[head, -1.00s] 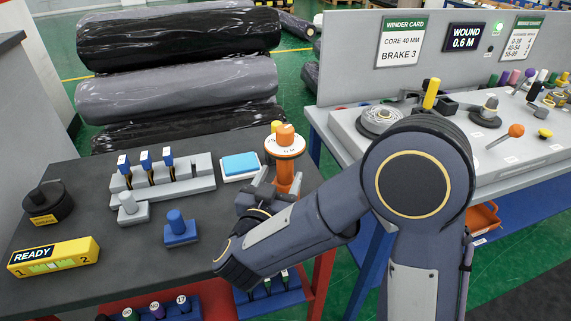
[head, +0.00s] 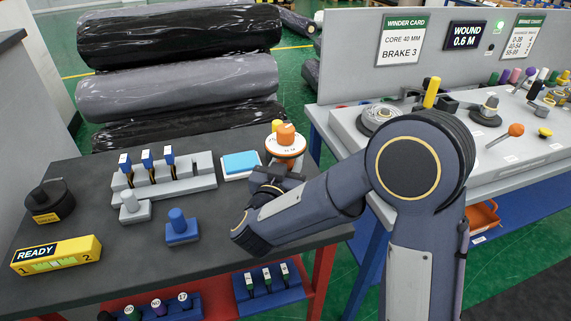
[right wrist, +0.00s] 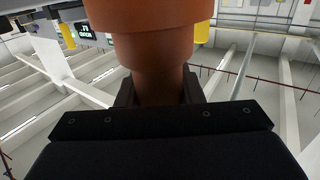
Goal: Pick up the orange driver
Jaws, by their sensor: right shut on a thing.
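The orange driver (head: 286,136) stands upright near the right end of the dark table, with a pale marked disc just below its orange top. My right gripper (head: 277,178) is at its lower part, which the gripper hides in the head view. In the right wrist view the orange-brown stem (right wrist: 163,85) runs down between the two dark fingers, and my right gripper (right wrist: 160,95) is shut on it. I cannot tell whether the driver's base is clear of the table. My left gripper is not in view.
A yellow-topped item (head: 277,125) stands just behind the driver. A white tray with a blue pad (head: 241,162) and a grey rack (head: 165,178) lie to the left. A blue knobbed block (head: 181,228) is in front. A second bench (head: 480,160) stands at right.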

